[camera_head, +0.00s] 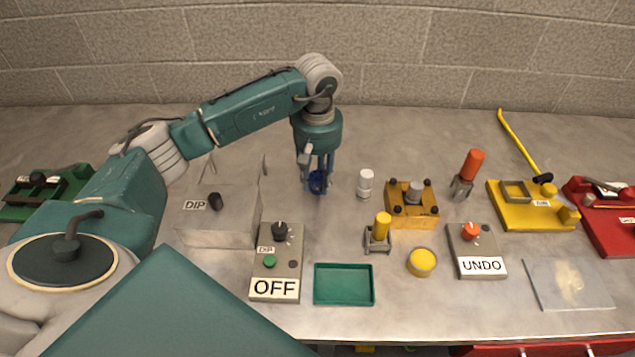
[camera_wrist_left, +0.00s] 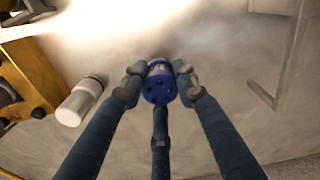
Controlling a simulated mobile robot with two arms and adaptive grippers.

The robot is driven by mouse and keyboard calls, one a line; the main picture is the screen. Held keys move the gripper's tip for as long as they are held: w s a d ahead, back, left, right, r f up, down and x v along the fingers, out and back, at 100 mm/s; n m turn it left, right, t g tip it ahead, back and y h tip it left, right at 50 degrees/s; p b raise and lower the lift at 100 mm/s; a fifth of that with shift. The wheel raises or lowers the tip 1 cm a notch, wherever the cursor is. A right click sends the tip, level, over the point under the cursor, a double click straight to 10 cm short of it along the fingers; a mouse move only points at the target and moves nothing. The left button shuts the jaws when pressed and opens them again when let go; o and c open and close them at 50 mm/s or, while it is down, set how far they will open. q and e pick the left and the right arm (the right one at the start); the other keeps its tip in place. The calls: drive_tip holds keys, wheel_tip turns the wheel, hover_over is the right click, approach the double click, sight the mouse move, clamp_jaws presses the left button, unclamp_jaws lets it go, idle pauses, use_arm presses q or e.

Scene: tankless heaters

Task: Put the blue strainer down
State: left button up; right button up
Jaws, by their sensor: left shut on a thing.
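The blue strainer (camera_head: 317,183) is a small dark-blue cylinder at the middle of the grey workbench in the head view. It also shows in the left wrist view (camera_wrist_left: 160,82), where its end with dark holes faces the camera. My left gripper (camera_head: 318,186) points down and is shut on the strainer, with fingers around its sides. The strainer is at or just above the bench; I cannot tell whether it touches. My right gripper does not show.
A white cylinder (camera_head: 365,184) stands just right of the strainer. A grey DIP box (camera_head: 222,215) is to the left. A yellow block fixture (camera_head: 412,210), a green tray (camera_head: 344,285), the OFF box (camera_head: 277,262) and the UNDO box (camera_head: 478,250) are nearby. Bare bench lies in front of the strainer.

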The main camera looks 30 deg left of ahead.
use_arm(q)
drive_tip(key=shift+f, duration=1.05)
drive_tip(key=shift+f, duration=0.2)
drive_tip(key=o, duration=1.2)
drive_tip(key=shift+r, duration=0.1)
drive_tip(key=shift+c, duration=0.2)
